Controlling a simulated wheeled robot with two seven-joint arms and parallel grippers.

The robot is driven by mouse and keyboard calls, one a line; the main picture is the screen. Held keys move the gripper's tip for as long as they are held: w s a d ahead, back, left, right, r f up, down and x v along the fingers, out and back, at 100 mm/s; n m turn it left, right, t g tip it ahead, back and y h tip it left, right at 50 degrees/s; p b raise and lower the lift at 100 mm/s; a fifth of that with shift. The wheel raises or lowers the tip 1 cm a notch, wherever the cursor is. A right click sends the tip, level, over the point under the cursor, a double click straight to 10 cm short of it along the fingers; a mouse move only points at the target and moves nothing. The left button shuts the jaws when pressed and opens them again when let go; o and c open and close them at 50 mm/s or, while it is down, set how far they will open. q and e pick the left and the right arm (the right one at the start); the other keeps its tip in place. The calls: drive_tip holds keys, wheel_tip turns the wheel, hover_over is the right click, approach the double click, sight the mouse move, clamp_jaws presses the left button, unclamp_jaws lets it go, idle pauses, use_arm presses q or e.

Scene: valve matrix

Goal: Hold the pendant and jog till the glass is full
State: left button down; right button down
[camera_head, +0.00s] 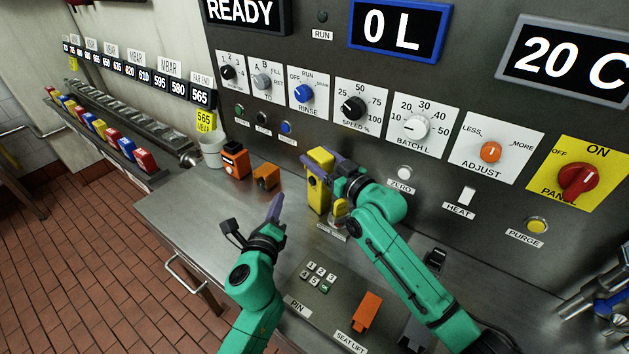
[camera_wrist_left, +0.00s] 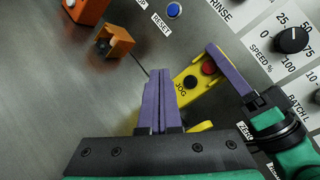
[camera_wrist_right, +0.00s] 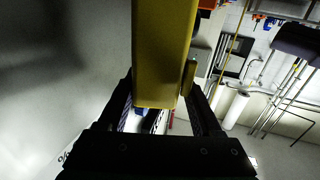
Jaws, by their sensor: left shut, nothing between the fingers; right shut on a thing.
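The yellow pendant (camera_head: 315,193) stands up off the counter, in front of the panel. My right gripper (camera_head: 335,166) is shut on it near its top. In the right wrist view the pendant (camera_wrist_right: 163,50) fills the space between the fingers. In the left wrist view the pendant (camera_wrist_left: 183,98) shows its JOG label, a black button (camera_wrist_left: 190,82) and a red button (camera_wrist_left: 208,68). My left gripper (camera_head: 273,209) is shut and empty, left of the pendant. Its closed fingertips (camera_wrist_left: 162,82) appear close to the pendant's JOG end; I cannot tell whether they touch. I cannot pick out a glass for certain.
A white cup (camera_head: 210,152) stands at the counter's back left, beside orange boxes (camera_head: 235,161) (camera_head: 266,178). The panel shows READY, 0 L (camera_head: 398,30) and 20 C. A keypad (camera_head: 319,276) and an orange seat-lift control (camera_head: 367,309) are at the front. The left counter (camera_head: 180,210) is clear.

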use_arm(q)
drive_tip(key=w+d, duration=0.4)
drive_tip(key=d, duration=0.1)
drive_tip(key=shift+d, duration=0.1)
idle(1.9)
drive_tip(key=shift+w+d, duration=0.3)
drive_tip(key=shift+w+d, duration=0.3)
drive_tip(key=shift+d, duration=0.1)
idle(2.4)
idle(0.6)
drive_tip(key=shift+s+a, duration=0.6)
drive_tip(key=shift+a, duration=0.1)
drive_tip(key=shift+s+a, duration=0.8)
drive_tip(key=shift+a, duration=0.2)
drive_tip(key=shift+s+a, duration=0.75)
drive_tip(key=shift+a, duration=0.25)
